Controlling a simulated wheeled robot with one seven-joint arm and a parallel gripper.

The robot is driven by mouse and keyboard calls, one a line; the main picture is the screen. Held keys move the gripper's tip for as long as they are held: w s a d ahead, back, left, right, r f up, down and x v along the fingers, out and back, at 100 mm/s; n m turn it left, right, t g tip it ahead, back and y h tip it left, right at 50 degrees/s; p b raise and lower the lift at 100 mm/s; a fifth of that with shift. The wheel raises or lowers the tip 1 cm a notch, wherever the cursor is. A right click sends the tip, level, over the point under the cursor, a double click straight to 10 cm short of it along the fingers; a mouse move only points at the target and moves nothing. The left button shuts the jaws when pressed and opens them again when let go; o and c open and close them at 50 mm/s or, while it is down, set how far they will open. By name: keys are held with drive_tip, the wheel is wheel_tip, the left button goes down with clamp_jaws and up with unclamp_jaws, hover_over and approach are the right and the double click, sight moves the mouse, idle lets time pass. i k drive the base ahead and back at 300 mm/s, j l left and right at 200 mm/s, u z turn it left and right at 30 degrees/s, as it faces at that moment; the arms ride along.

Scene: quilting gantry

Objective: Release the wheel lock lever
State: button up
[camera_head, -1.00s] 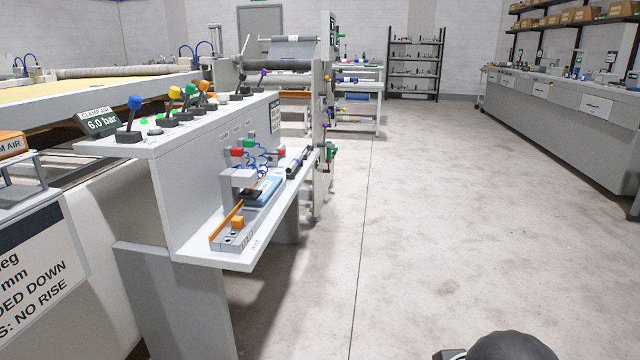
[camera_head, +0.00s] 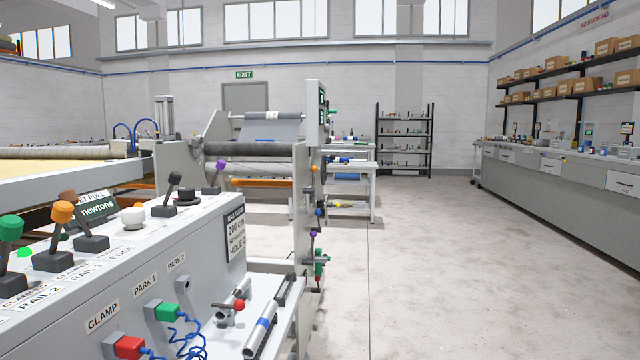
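I cannot tell which lever is the wheel lock lever; no label that I can read names it. My gripper is not in view.
A shelf below the console holds a blue-banded cylinder (camera_head: 262,328). Red (camera_head: 129,347) and green (camera_head: 167,311) connectors with blue coiled cords sit on the console's front. The floor (camera_head: 420,270) to the right is clear, up to a long workbench (camera_head: 560,170) and a back rack (camera_head: 404,140).

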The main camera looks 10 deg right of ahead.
sight(314, 169)
drive_tip(key=i+z, duration=0.15)
drive_tip(key=i, duration=0.65)
drive_tip(key=i+z, duration=0.1)
drive_tip(key=i, duration=0.75)
drive_tip(key=i+j+z, duration=0.15)
drive_tip(key=i, duration=0.65)
